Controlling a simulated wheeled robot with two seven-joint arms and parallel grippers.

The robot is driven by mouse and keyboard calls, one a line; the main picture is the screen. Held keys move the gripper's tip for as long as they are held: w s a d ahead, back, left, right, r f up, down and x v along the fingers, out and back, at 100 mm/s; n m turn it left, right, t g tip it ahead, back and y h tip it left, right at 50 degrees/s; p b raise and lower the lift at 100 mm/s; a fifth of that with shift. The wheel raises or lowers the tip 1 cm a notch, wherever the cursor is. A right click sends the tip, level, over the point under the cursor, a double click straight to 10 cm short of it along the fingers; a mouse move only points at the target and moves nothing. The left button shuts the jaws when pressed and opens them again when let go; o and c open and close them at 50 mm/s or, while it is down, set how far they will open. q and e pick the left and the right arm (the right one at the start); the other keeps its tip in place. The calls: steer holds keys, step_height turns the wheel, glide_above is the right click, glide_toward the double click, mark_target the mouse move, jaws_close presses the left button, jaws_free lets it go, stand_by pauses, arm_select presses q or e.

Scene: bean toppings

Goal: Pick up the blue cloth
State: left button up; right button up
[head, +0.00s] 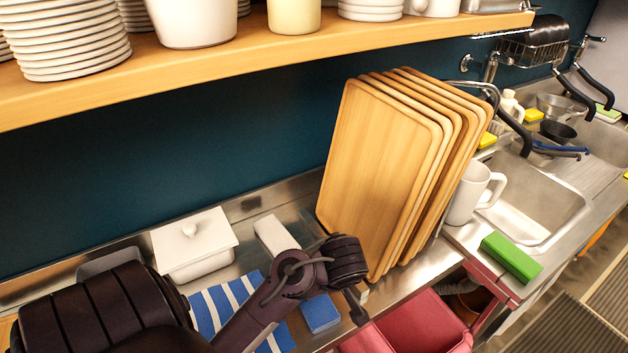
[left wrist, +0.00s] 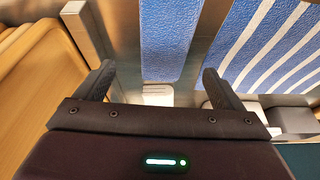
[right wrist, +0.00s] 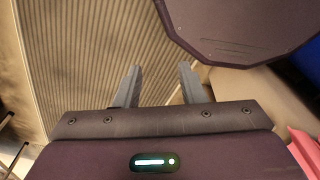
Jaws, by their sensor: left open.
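My right gripper (right wrist: 160,68) is open and empty over a ribbed floor mat, away from the cloths.
Upright wooden trays (head: 385,165) stand right of the cloths. A white lidded dish (head: 193,245) and a white block (head: 276,236) sit behind. A shelf (head: 300,50) hangs above. A mug (head: 472,195), green sponge (head: 511,257) and sink (head: 535,205) are at right.

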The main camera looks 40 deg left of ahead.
mark_target(314, 302)
arm_select(q)
steer(key=shift+a+f, duration=0.2)
steer(key=shift+f, duration=0.2)
steer(key=f, duration=0.2)
steer(key=f+p, duration=0.1)
steer(key=shift+s+a+f, duration=0.25)
steer(key=shift+s+a, duration=0.05)
steer(key=shift+s, duration=0.05)
steer(key=x, duration=0.2)
steer(key=shift+w+a+f, duration=0.15)
steer(key=shift+f, duration=0.1)
steer(key=shift+a+f, duration=0.1)
steer(key=shift+f, duration=0.1)
steer(key=shift+c, duration=0.6)
steer(key=c, duration=0.7)
steer(key=shift+c, duration=1.2)
arm_select(e)
steer(key=shift+s+d+r, duration=0.25)
steer(key=shift+s+d, duration=0.15)
steer(key=shift+s, duration=0.15)
steer(key=shift+s+d+r, duration=0.2)
steer(key=shift+s+d, duration=0.15)
steer(key=shift+s, duration=0.2)
